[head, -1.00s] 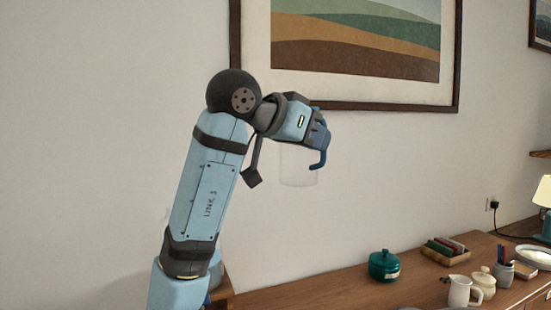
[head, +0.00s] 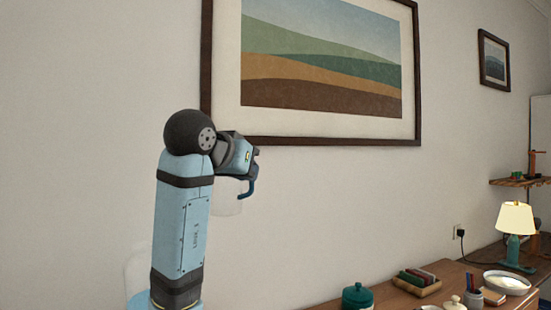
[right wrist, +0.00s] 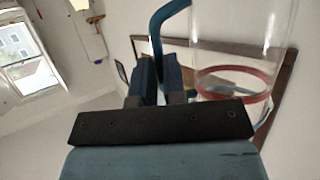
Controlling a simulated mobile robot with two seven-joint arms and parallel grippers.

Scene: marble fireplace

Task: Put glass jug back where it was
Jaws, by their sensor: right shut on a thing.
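The glass jug (head: 227,204) is clear, with a blue handle, and hangs in the air beside the pale wall in the head view. My right gripper (head: 254,162) is shut on its handle. In the right wrist view the two fingers (right wrist: 158,78) close around the blue handle. The clear jug wall (right wrist: 243,35) stands to the right of them, with a red band around one end. My arm hides part of the jug in the head view. My left gripper is in neither view.
A wooden sideboard (head: 400,298) at the lower right carries a teal lidded pot (head: 357,296), a tray of coloured blocks (head: 416,283), a white bowl (head: 506,283) and a lit lamp (head: 515,225). A faint transparent shape (head: 137,265) shows behind my arm. A large framed picture (head: 320,70) hangs above.

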